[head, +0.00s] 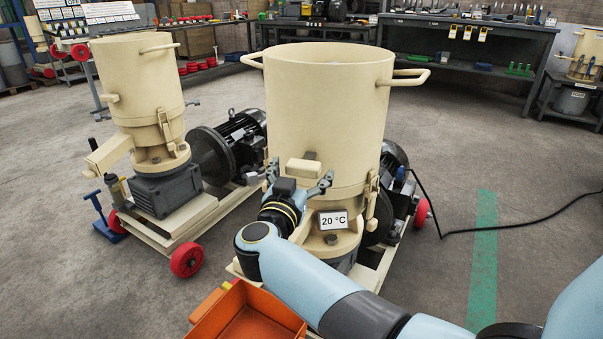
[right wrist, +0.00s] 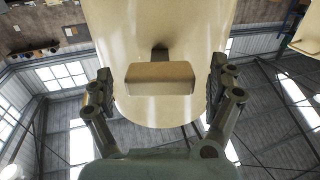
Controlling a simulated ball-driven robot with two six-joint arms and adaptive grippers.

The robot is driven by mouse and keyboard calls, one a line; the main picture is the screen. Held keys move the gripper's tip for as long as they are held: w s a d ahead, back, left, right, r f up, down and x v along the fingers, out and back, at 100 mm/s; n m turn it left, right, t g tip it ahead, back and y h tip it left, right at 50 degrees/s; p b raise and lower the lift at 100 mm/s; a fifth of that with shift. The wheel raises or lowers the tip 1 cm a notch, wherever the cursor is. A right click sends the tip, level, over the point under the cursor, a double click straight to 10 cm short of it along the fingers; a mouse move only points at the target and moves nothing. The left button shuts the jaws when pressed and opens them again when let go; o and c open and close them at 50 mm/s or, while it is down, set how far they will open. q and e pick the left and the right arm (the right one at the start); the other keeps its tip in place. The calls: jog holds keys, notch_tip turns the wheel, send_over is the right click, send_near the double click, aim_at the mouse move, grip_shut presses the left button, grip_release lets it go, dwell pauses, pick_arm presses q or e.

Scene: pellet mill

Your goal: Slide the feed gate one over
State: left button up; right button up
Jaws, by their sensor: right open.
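The nearer pellet mill has a tall cream hopper drum (head: 325,105) with two side handles. A small cream block on its front, which looks like the feed gate (head: 303,168), sits low on the drum. In the right wrist view the block (right wrist: 160,78) is ahead, with a dark slot just above its middle. My right gripper (head: 300,178) is open, one finger on each side of the block. In the right wrist view, gaps show between the block and both fingers (right wrist: 160,92). My left gripper is out of view.
An orange bin (head: 245,315) stands in front of the mill, below my right arm. A 20 °C sign (head: 334,221) is right of the gripper. A second cream mill (head: 140,85) stands at left. A black cable crosses the floor at right; workbenches line the back.

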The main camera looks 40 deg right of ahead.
notch_tip(320, 180, up, 10)
dwell(0.6)
dwell(0.4)
